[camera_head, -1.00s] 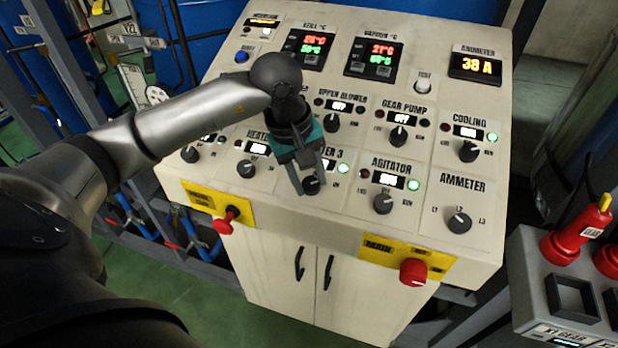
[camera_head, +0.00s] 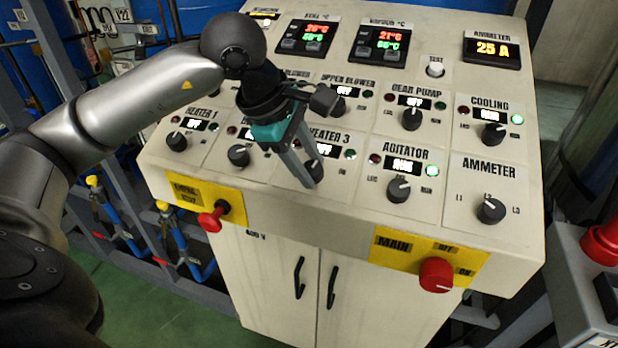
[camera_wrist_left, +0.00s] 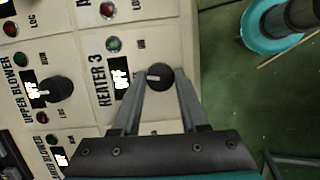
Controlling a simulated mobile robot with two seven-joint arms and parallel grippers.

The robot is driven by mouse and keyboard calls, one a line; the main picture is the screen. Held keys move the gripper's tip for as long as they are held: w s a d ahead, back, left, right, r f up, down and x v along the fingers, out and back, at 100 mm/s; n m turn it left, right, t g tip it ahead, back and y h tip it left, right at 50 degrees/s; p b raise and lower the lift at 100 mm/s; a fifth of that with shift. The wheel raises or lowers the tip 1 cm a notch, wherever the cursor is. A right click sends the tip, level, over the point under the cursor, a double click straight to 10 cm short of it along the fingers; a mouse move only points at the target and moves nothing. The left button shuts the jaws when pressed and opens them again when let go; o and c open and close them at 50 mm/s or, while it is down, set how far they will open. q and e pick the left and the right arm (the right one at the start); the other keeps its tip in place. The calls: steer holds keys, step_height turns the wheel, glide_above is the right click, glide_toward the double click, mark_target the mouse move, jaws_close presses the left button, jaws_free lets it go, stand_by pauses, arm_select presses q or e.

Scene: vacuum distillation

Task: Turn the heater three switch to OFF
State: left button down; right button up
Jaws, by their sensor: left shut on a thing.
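The heater three switch is a round black knob on the sloped cream panel. In the left wrist view the heater three knob (camera_wrist_left: 160,77) sits between the tips of my left gripper (camera_wrist_left: 161,82), which is shut on it. The HEATER 3 display (camera_wrist_left: 122,79) beside it reads OFF. In the head view my left gripper (camera_head: 313,182) reaches down to the panel and partly hides the knob. The heater three display (camera_head: 328,150) also appears to read OFF there, and the green lamp (camera_head: 351,154) looks dim. My right gripper is not in view.
The agitator knob (camera_head: 398,189) is to the right of heater three, and another heater knob (camera_head: 238,155) is to the left. Red main (camera_head: 436,275) and emergency (camera_head: 212,218) knobs stick out below. A grey box with red parts (camera_head: 590,270) stands at the right.

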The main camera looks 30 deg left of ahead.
arm_select(q)
steer(key=shift+s+n+t+b, duration=0.1)
steer(key=shift+n+t+b, duration=0.3)
steer(key=shift+n+b, duration=0.8)
steer(key=shift+c, duration=2.2)
jaws_free()
steer(key=p+v, duration=0.2)
steer(key=v, duration=1.3)
steer(key=shift+r, duration=0.15)
